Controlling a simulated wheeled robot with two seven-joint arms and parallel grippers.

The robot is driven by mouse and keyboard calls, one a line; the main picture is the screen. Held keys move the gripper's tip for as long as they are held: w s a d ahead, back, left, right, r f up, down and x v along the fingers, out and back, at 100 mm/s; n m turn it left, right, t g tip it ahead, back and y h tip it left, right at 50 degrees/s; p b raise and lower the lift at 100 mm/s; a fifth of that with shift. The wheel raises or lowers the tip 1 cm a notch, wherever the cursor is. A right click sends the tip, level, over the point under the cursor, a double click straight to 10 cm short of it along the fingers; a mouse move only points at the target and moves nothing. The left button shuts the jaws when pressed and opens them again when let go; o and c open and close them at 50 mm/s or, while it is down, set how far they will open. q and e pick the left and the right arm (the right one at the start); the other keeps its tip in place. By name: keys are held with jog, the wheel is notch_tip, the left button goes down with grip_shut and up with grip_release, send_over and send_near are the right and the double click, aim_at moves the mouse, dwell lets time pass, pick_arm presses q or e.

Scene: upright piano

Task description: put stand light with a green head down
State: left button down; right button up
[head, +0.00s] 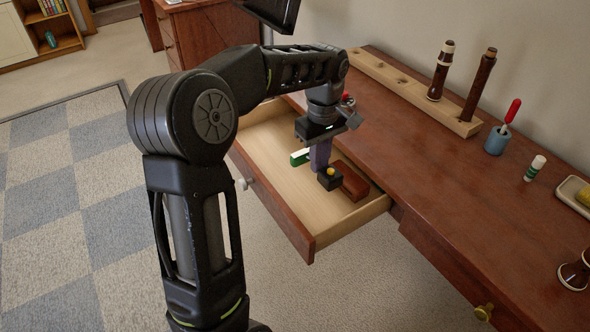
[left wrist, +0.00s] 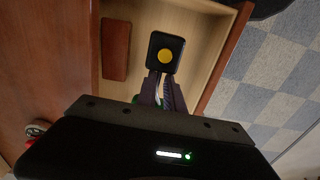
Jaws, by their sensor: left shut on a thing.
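The stand light has a black base (head: 330,179) with a yellow button and a green and white head (head: 300,157). It is in or over the open drawer. In the left wrist view its black base (left wrist: 165,54) lies just beyond my fingertips, with a pale stem between the fingers. Only bits of green show there behind the gripper. My left gripper (head: 320,160) points down into the drawer and is shut on the light's stem. I cannot tell whether the base touches the drawer floor. My right gripper is not in view.
The drawer (head: 270,171) is pulled out from the desk (head: 455,160). A reddish-brown case (head: 354,183) lies close to the base, also in the left wrist view (left wrist: 116,50). Bare drawer floor lies left of the light. On the desk are a wooden rack (head: 400,92) and a blue cup (head: 496,141).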

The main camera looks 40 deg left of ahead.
pick_arm(q)
jog(key=shift+f+b, duration=0.45)
jog(key=shift+f, duration=2)
jog(key=shift+f+b, duration=0.4)
jog(key=shift+f, duration=2.1)
jog(key=shift+f, duration=0.2)
jog(key=c, duration=1.5)
grip_release()
jog(key=shift+o, duration=0.2)
jog(key=shift+r, duration=0.15)
